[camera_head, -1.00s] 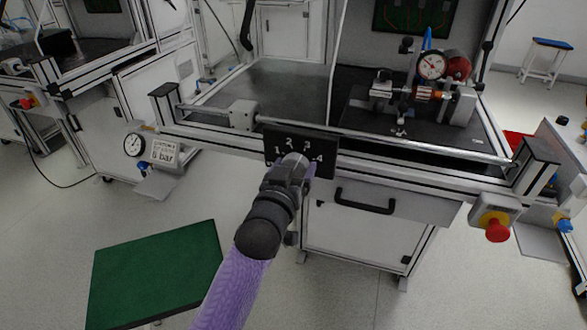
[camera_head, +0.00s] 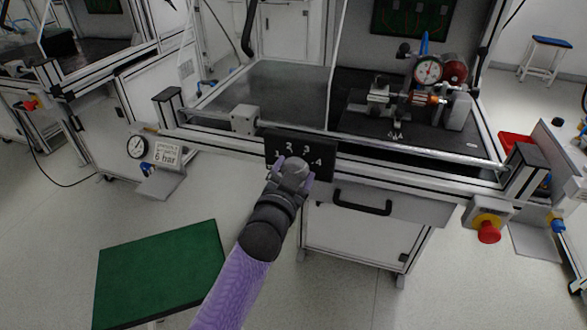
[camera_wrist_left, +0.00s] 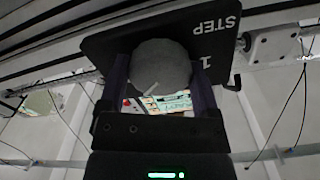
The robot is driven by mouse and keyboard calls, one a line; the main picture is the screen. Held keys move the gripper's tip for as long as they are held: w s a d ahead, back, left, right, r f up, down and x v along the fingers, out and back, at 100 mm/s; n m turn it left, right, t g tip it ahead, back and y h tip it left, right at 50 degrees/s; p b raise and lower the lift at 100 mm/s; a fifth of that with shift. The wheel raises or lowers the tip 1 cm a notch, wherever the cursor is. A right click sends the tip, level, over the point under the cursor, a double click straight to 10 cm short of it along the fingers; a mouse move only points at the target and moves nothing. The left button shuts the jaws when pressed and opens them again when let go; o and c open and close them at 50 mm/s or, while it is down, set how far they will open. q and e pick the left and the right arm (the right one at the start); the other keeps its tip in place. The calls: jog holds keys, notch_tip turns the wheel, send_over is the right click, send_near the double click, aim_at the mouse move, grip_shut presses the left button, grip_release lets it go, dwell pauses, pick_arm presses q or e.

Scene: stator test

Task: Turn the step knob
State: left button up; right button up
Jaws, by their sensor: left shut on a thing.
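The step knob is a round grey knob (camera_wrist_left: 160,65) on a black plate (camera_wrist_left: 100,50) marked "STEP" and "1" in the left wrist view. In the head view the plate (camera_head: 325,146) shows the numbers 1 to 4 on the bench's front rail, and the knob's top (camera_head: 296,163) shows at the gripper's tip. My left gripper (camera_head: 292,176) is shut on the knob. In the left wrist view its two dark fingers (camera_wrist_left: 161,80) lie on either side of the knob. The knob's pointer mark cannot be read clearly. My right gripper is not in view.
A drawer handle (camera_head: 362,203) sits just right of and below the plate. A red emergency button (camera_head: 488,232) is at the bench's right corner. A dial gauge fixture (camera_head: 428,72) stands on the bench. A green-topped stool (camera_head: 160,270) stands at the lower left.

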pick_arm(q)
jog(key=shift+m, duration=1.6)
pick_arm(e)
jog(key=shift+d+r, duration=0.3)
pick_arm(q)
jog(key=shift+f, duration=0.1)
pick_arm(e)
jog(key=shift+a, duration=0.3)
pick_arm(q)
jog(key=o, duration=1.1)
jog(key=shift+c, duration=0.2)
jog(key=p+v, duration=0.5)
jog(key=v, duration=0.5)
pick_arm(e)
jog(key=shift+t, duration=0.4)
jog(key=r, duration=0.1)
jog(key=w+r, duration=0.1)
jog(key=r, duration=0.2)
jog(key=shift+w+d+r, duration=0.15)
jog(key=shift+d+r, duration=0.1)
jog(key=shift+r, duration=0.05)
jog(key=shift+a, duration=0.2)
